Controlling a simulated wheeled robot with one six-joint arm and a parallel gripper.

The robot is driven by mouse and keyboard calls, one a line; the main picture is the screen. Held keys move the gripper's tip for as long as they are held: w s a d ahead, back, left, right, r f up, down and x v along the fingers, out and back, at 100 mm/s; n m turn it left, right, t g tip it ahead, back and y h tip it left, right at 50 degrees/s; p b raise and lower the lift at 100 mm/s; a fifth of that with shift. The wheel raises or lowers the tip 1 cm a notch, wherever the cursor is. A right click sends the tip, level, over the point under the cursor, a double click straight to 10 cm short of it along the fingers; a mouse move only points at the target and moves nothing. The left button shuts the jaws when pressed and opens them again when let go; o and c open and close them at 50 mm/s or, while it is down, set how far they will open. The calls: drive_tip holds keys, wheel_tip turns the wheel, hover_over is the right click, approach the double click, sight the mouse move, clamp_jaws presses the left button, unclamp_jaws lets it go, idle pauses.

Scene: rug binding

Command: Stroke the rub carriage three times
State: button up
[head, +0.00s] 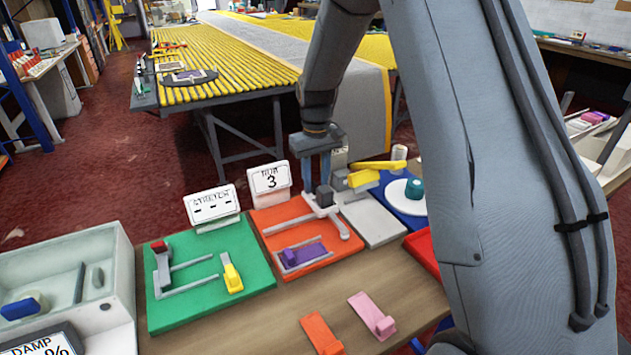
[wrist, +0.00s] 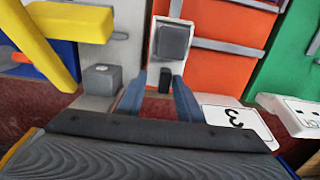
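The rub carriage (head: 322,204) is a pale block with a dark grey knob, on the far right part of the orange board (head: 334,257). In the wrist view the carriage (wrist: 171,62) lies ahead of my fingertips, its knob on top. My gripper (head: 319,180) points down just above and behind the knob. In the wrist view my gripper (wrist: 159,76) has its two blue fingers apart with nothing held between them. A white counter card (head: 270,180) behind the board shows a 3. A purple strip (head: 304,255) lies in a grey holder on the orange board.
A green board (head: 200,306) with a red-topped lever and yellow clip stands left, with a "STRETCH" card (head: 211,205) behind it. Orange (head: 321,333) and pink (head: 371,314) pieces lie in front. Right are a grey plate (head: 372,222) and a blue board (head: 409,215).

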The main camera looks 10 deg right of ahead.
drive_tip(key=shift+a, duration=0.1)
drive_tip(key=shift+r, duration=0.45)
wheel_tip(320, 180, up, 7)
drive_tip(key=shift+f+b, duration=0.1)
drive_tip(key=shift+b, duration=0.9)
drive_tip(key=s+d+f+m, duration=0.1)
drive_tip(key=s+f, duration=0.1)
drive_tip(key=s, duration=1.1)
drive_tip(key=s+d+f+m+t, duration=0.1)
drive_tip(key=s+f, duration=0.2)
drive_tip(key=s, duration=1.1)
drive_tip(key=shift+f+m, duration=0.35)
drive_tip(key=shift+m, duration=0.05)
